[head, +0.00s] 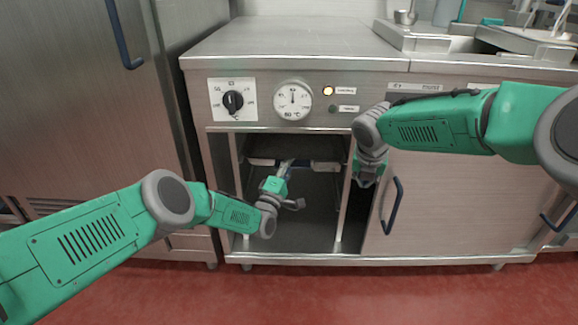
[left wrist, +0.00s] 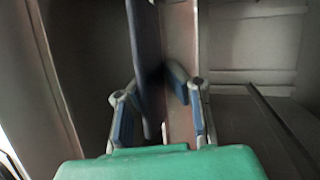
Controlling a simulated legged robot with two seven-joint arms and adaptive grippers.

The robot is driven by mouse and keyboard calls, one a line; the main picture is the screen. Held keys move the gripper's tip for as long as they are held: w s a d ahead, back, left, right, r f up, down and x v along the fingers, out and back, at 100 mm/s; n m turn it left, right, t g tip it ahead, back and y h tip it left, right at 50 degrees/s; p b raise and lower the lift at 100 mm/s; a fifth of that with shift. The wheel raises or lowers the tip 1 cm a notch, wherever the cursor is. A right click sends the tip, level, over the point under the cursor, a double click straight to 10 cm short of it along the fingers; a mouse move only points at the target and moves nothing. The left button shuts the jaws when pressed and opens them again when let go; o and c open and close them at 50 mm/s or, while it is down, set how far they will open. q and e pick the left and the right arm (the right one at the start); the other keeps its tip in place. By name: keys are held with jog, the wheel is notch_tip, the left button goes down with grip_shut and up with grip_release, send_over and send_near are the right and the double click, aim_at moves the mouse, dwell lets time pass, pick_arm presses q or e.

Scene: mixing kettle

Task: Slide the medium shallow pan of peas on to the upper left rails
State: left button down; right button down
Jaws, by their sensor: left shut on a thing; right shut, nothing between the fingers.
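The heated cabinet's left compartment is open, and a shallow metal pan (head: 325,167) shows edge-on high inside it, near the upper rails. Its peas are not visible from here. My left gripper (head: 286,168) reaches into the opening and is shut on the pan's near edge. In the left wrist view, the fingers (left wrist: 162,115) close around a narrow pan edge (left wrist: 181,75). I cannot tell how far the pan sits on the rails. My right gripper (head: 367,180) is shut and empty, by the right side of the opening, near the blue door handle.
A closed door with a blue handle (head: 391,205) is right of the opening. A dial (head: 233,101) and gauge (head: 292,101) sit above. The steel worktop (head: 290,45) is bare. A tall steel cabinet (head: 80,110) stands at left. The lower compartment is empty.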

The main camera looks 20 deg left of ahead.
pick_arm(q)
jog(key=shift+w+r, duration=0.1)
dwell(0.3)
jog(key=c, duration=1.6)
grip_release()
jog(key=o, duration=0.5)
jog(key=shift+f, duration=0.2)
jog(key=shift+p+v, duration=0.9)
jog(key=shift+v, duration=0.3)
jog(key=shift+p+v, duration=1.1)
jog(key=shift+v, duration=1.25)
